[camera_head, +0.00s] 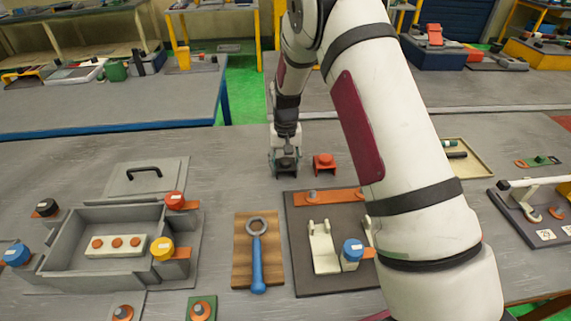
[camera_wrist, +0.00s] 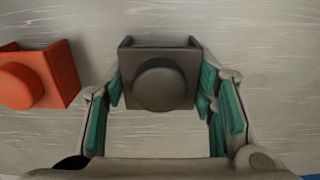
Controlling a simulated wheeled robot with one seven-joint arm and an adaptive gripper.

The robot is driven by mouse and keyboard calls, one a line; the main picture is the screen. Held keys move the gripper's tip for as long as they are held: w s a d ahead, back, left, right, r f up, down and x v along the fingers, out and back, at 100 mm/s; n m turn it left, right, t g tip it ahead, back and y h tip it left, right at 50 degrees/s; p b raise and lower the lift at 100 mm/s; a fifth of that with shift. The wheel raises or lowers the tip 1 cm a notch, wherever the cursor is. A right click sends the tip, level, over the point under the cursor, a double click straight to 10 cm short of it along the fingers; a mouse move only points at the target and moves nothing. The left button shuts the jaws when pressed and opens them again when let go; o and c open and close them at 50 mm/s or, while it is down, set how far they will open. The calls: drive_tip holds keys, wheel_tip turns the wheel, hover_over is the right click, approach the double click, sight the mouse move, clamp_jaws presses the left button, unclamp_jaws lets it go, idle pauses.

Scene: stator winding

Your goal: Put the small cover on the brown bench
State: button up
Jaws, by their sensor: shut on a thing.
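My gripper (camera_wrist: 163,92) is shut on a small dark grey cover (camera_wrist: 160,72), a squarish piece with a round knob and raised side walls. The green finger pads stand at its left and right sides. In the head view my gripper (camera_head: 286,163) and the dark cover (camera_head: 287,167) are at the middle of the grey table (camera_head: 225,185). I cannot tell whether the cover touches the tabletop. A bench with a brownish top (camera_head: 75,38) stands at the far upper left. It is not certain that this is the brown bench.
A similar red piece (camera_head: 324,164) sits just right of the cover and also shows in the wrist view (camera_wrist: 40,77). A grey box (camera_head: 60,235), a blue wrench (camera_head: 257,262) on a wooden board (camera_head: 240,270) and a dark fixture plate (camera_head: 300,240) lie nearer. A blue-edged table (camera_head: 110,105) stands behind.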

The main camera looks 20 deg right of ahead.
sight(286, 159)
drive_tip(key=shift+f, duration=0.15)
drive_tip(key=o, duration=1)
drive_tip(key=s+r+t+b, duration=0.1)
drive_tip(key=s+r, duration=0.3)
drive_tip(key=r, duration=0.7)
drive_tip(key=s+r, duration=0.3)
drive_tip(key=r, duration=0.9)
drive_tip(key=s+r+t, duration=0.1)
drive_tip(key=s+r, duration=0.1)
drive_tip(key=s, duration=0.7)
drive_tip(key=s+r+n+t, duration=0.1)
drive_tip(key=s+r, duration=0.1)
drive_tip(key=s, duration=0.7)
drive_tip(key=s+r+n+t, duration=0.1)
drive_tip(key=s+r, duration=0.1)
drive_tip(key=s, duration=0.7)
drive_tip(key=shift+s+d+r+t, duration=0.1)
drive_tip(key=shift+s+r+t, duration=0.25)
drive_tip(key=shift+t, duration=0.05)
